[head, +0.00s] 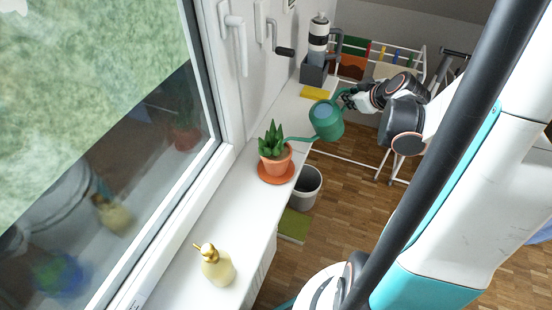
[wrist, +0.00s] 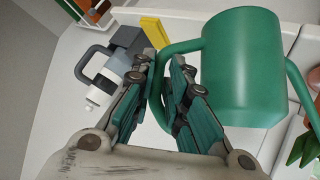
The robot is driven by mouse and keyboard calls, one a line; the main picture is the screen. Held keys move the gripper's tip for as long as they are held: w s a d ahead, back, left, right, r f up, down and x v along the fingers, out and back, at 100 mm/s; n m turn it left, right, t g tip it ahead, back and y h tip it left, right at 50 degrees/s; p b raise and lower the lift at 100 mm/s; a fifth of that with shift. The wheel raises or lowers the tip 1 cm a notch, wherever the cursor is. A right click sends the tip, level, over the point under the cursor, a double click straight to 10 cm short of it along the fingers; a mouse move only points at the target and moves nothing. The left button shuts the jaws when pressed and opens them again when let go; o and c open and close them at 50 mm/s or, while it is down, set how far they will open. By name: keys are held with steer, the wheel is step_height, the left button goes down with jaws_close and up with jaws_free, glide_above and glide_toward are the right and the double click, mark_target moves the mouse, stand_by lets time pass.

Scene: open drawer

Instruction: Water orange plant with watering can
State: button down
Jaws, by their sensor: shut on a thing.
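The green watering can (head: 326,120) is held in the air beside the windowsill's right edge in the head view, tilted, with its spout towards the plant. My gripper (head: 347,98) is shut on its handle. In the wrist view, the fingers of my gripper (wrist: 172,92) close around the handle, and the can's body (wrist: 243,65) fills the upper right. The plant (head: 271,140) stands upright on the sill in an orange pot (head: 275,160) on an orange saucer (head: 276,178). The spout tip is close to the pot's right side; no water shows. Green leaves (wrist: 303,150) appear at the wrist view's right edge.
A yellow soap dispenser (head: 216,266) stands on the near sill (head: 185,262). A grey caddy with a bottle (head: 317,62) and a yellow sponge (head: 315,93) are at the far end. A bin (head: 306,188) and drying rack (head: 425,62) are on the floor. The window (head: 150,190) borders the left.

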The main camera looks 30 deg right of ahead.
steer(key=shift+r, duration=0.15)
steer(key=shift+a+r+h+p, duration=0.25)
steer(key=shift+r+h+p, duration=0.25)
steer(key=shift+r, duration=0.45)
steer(key=shift+f, duration=0.15)
steer(key=f+b, duration=0.1)
steer(key=f, duration=0.1)
steer(key=f+y+b, duration=0.1)
steer(key=f+b, duration=0.1)
steer(key=d+f+y+b, duration=0.1)
steer(key=shift+f+m, duration=0.4)
